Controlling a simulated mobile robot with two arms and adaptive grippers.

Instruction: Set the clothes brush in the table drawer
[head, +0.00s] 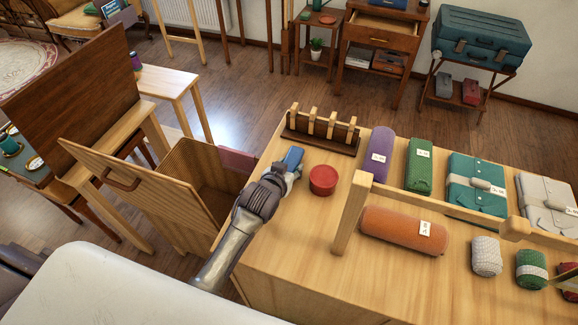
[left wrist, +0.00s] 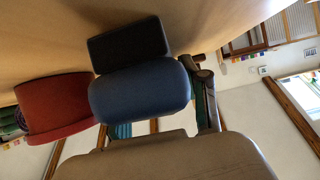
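The clothes brush appears to be the blue piece (head: 293,157) lying at the left edge of the wooden tabletop. In the left wrist view it has a rounded blue body (left wrist: 140,97) with a dark block (left wrist: 128,45) against it. My left gripper (head: 284,170) is over the table edge, right at the brush and covering part of it. Whether its fingers are closed on the brush is hidden. The table drawer (head: 133,193) is pulled out to the left; its wooden front has a handle and its inside shows open. My right gripper is not in view.
A round red tin (head: 323,180) stands just right of the brush. A wooden pegged rack (head: 322,130) is behind. Rolled cloths, purple (head: 380,150), green (head: 419,165) and orange (head: 403,228), lie further right, near a raised wooden rail (head: 450,210).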

